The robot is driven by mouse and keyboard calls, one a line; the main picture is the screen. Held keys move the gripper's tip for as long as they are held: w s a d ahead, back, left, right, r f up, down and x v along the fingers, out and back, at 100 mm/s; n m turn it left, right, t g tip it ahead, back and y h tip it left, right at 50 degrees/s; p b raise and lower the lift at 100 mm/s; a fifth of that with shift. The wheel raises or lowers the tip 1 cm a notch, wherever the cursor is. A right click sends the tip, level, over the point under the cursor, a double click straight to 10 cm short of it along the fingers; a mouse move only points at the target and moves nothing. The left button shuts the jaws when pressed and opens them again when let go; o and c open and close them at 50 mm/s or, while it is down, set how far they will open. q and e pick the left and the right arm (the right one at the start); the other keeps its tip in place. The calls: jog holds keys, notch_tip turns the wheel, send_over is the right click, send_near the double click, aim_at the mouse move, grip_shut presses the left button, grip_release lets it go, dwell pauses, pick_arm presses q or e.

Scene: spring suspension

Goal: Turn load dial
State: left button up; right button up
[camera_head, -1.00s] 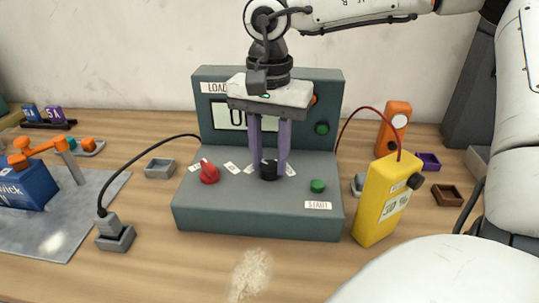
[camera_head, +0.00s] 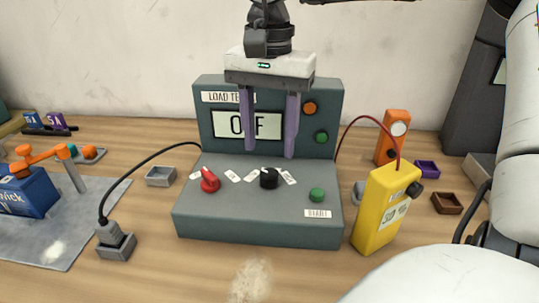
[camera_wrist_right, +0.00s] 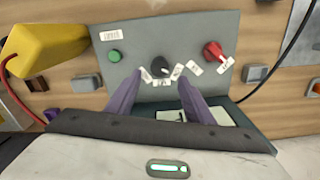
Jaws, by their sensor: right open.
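The load tester (camera_head: 258,222) is a grey-green console in the middle of the table. Its screen (camera_head: 228,125) reads OFF, partly covered by a finger. The black dial (camera_head: 269,178) sits on the sloped top with several white labels fanned around it; it also shows in the right wrist view (camera_wrist_right: 160,71). My right gripper (camera_head: 269,152) is open and empty, its purple fingers pointing down, above and apart from the dial. In the right wrist view the fingertips (camera_wrist_right: 160,82) lie to either side just short of the dial. My left gripper is not in view.
A red knob (camera_head: 209,180) is left of the dial and a green START button (camera_head: 316,195) is right. A yellow meter (camera_head: 385,208) stands at the console's right, with a red cable. A black cable runs to a plug (camera_head: 112,235) at left.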

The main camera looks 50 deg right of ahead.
aim_at(270, 173)
notch_tip(270, 173, up, 4)
jog(key=shift+r, duration=0.15)
dwell(0.6)
